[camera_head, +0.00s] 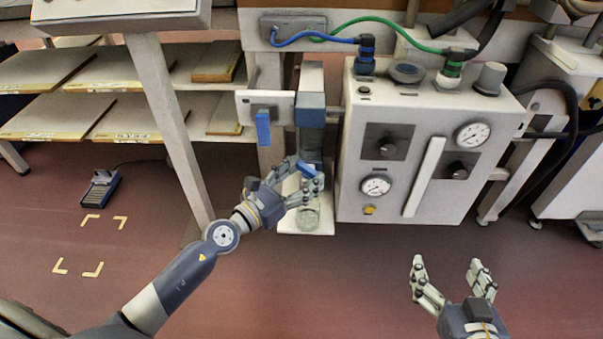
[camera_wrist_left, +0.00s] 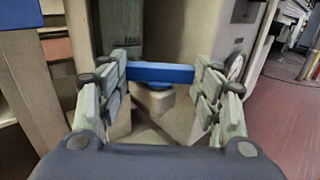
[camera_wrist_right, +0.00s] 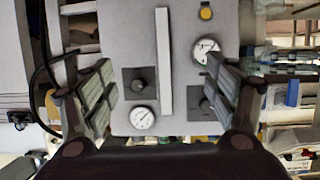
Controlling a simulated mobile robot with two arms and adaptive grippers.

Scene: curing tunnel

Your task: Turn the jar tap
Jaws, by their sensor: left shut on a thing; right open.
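The jar tap's blue handle (camera_head: 306,168) is partly hidden by my left fingers in the head view. In the left wrist view the blue bar (camera_wrist_left: 160,72) lies level across the space between the two fingers, its ends at the finger pads. My left gripper (camera_head: 303,185) is shut on it; the left wrist view shows both fingers (camera_wrist_left: 164,78). A clear glass jar (camera_head: 308,219) stands below, on the pale base of the dispenser. My right gripper (camera_head: 447,264) is open and empty, in front of and below the grey control box.
The grey control box (camera_head: 408,190) with gauges, knobs and a white vertical bar stands right of the tap. A blue hose (camera_head: 315,36) and a green hose (camera_head: 385,22) run above it. Shelves (camera_head: 120,115) stand at left. A foot pedal (camera_head: 100,189) lies on the open red floor.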

